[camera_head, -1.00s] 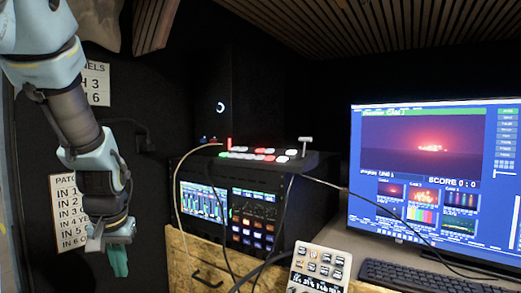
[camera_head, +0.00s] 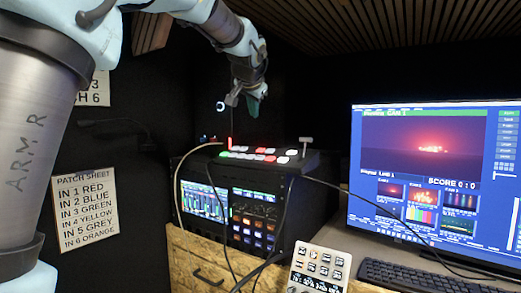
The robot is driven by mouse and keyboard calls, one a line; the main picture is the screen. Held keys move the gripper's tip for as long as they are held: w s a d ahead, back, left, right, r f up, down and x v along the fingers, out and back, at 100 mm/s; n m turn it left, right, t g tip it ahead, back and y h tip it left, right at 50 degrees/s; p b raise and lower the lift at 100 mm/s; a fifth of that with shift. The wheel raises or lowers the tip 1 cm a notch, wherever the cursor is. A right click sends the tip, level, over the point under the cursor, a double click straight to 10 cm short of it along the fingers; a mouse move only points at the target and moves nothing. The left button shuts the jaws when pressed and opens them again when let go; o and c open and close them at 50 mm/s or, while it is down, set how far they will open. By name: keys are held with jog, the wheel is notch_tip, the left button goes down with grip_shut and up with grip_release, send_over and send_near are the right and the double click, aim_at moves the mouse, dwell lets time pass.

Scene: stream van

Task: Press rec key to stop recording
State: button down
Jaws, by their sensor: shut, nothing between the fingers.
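The switcher panel (camera_head: 300,160) sits on top of a black rack box and carries rows of lit keys in white, red and green. A red upright piece (camera_head: 230,143) stands at its left end and a T-shaped lever (camera_head: 306,142) at its right. I cannot read which key is the rec key. My gripper (camera_head: 254,114) is shut and empty, with green fingertips pointing down. It hangs above the back of the panel, apart from the keys.
A monitor (camera_head: 435,248) stands at the right, with a keyboard (camera_head: 420,277) before it. A small key pad (camera_head: 318,268) is at the front. Cables (camera_head: 207,200) loop over the rack's front. A patch sheet (camera_head: 84,208) hangs on the left wall.

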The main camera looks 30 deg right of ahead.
aim_at(259, 153)
jog(key=shift+d, duration=0.1)
dwell(0.3)
jog(key=shift+w+d+f+b, duration=0.15)
jog(key=shift+d+f+b, duration=0.15)
jog(key=shift+f+b, duration=0.85)
jog(key=shift+w+d+f+b, duration=0.25)
jog(key=shift+f+b, duration=0.45)
jog(key=shift+f, duration=0.95)
jog(key=shift+w+d+f+b, duration=0.1)
jog(key=shift+d+f+b, duration=0.25)
jog(key=shift+f+b, duration=0.8)
jog(key=shift+f, duration=0.3)
jog(key=shift+d+f, duration=0.1)
jog(key=shift+f, duration=0.2)
jog(key=shift+f+b, duration=0.35)
jog(key=shift+f, duration=0.1)
jog(key=shift+r, duration=0.1)
jog(key=shift+r+p, duration=0.45)
jog(key=shift+r, duration=0.3)
